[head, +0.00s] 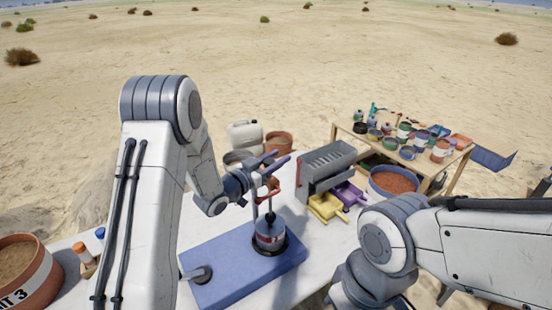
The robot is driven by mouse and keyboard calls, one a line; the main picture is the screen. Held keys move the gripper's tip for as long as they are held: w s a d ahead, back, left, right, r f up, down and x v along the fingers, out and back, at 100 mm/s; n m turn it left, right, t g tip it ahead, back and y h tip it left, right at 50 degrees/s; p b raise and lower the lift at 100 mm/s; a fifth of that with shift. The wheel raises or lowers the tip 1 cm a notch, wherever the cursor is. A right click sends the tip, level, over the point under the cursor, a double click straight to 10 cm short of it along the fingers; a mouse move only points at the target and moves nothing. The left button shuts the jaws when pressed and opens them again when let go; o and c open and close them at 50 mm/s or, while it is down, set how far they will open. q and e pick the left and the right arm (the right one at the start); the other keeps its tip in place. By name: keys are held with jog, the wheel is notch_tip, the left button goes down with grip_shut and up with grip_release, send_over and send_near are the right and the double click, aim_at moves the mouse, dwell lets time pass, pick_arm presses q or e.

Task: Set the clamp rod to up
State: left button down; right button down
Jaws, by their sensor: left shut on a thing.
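A blue base plate (225,287) lies on the white table. A clear and white cylinder (270,236) stands upright in a dark ring on it. A clamp with a red frame (272,196) and thin rods rises above the cylinder. My left gripper (274,168), with blue-purple fingers, is at the top of this clamp, shut on its upper part, which I take to be the clamp rod. The fingers and wrist partly hide the rod, so its exact position is unclear. My right arm comes in at the lower right; its gripper is not visible.
A grey slotted box (327,163) with yellow (326,206) and purple (347,194) trays stands right of the clamp. A white jug (245,136) and pots stand behind. A terracotta bucket (40,285) is at left. A wooden table with several paint pots is at right.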

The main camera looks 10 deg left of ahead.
dwell(0.9)
pick_arm(q)
notch_tip(320, 180, up, 12)
jog(key=p, duration=0.5)
jog(key=shift+r, duration=0.2)
jog(key=c, duration=0.6)
grip_release()
jog(key=shift+o, duration=0.7)
jog(key=shift+f, duration=0.15)
